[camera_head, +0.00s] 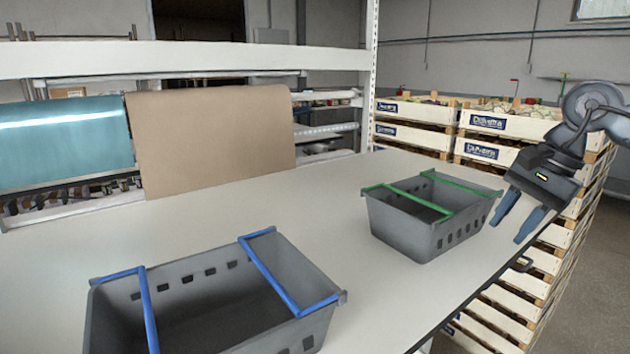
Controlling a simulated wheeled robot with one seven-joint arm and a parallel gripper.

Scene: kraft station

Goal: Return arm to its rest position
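My gripper (519,215) is at the right, hanging beside the table's right edge with its two blue fingers pointing down and apart. It is open and nothing shows between the fingers. It is to the right of the grey crate with green bars (412,228) and looks apart from it. My arm comes in from the right edge of the view, and most of it is out of the picture.
A grey crate with blue bars (325,318) stands front left on the white table (330,190). Both crates look empty where their insides show. Stacked wooden crates (490,150) stand behind and below the gripper. Brown paper (210,140) and a teal roll (65,140) hang at the back.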

